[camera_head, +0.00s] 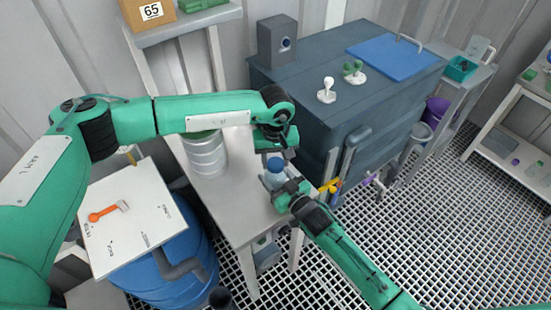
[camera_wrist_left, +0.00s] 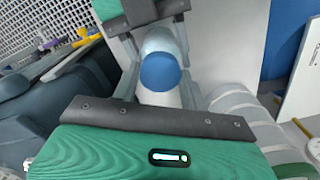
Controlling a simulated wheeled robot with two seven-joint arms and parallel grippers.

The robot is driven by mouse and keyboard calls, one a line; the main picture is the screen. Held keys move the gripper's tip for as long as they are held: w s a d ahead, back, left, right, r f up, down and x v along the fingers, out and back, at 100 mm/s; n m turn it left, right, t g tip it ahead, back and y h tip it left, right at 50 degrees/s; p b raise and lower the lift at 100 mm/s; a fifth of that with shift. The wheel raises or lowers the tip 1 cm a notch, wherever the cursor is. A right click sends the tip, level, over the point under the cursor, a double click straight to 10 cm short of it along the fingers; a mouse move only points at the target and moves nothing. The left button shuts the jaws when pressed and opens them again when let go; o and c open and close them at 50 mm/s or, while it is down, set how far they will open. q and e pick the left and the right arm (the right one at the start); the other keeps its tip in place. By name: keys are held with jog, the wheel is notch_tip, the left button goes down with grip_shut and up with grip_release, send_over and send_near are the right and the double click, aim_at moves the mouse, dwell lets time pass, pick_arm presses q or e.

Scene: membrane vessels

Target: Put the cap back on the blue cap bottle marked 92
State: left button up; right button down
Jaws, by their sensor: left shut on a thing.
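The blue cap (camera_head: 275,163) sits at the top of a small clear bottle (camera_head: 270,180) over the front part of the grey table. In the left wrist view the cap (camera_wrist_left: 160,72) lies between my left fingers, in line with the bottle (camera_wrist_left: 159,41). I cannot tell whether it is seated. My left gripper (camera_head: 275,155) comes from above and is shut on the cap. My right gripper (camera_head: 280,188) reaches in from the lower right and is closed around the bottle's body, hiding part of it. The bottle looks upright. The number 92 cannot be read.
A ribbed metal canister (camera_head: 206,155) stands on the table (camera_head: 235,215) left of the bottle. A dark blue-grey cabinet (camera_head: 320,105) with pipes is close on the right. A blue barrel (camera_head: 195,265) bears a white board (camera_head: 140,235) with an orange tool (camera_head: 103,213).

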pick_arm(q)
jog(key=m, duration=0.6)
jog(key=shift+m, duration=0.3)
jog(key=m, duration=0.5)
jog(key=shift+m, duration=0.3)
jog(key=o, duration=1)
jog(key=shift+c, duration=0.2)
jog(key=shift+r, duration=2.25)
jog(key=shift+c, duration=0.4)
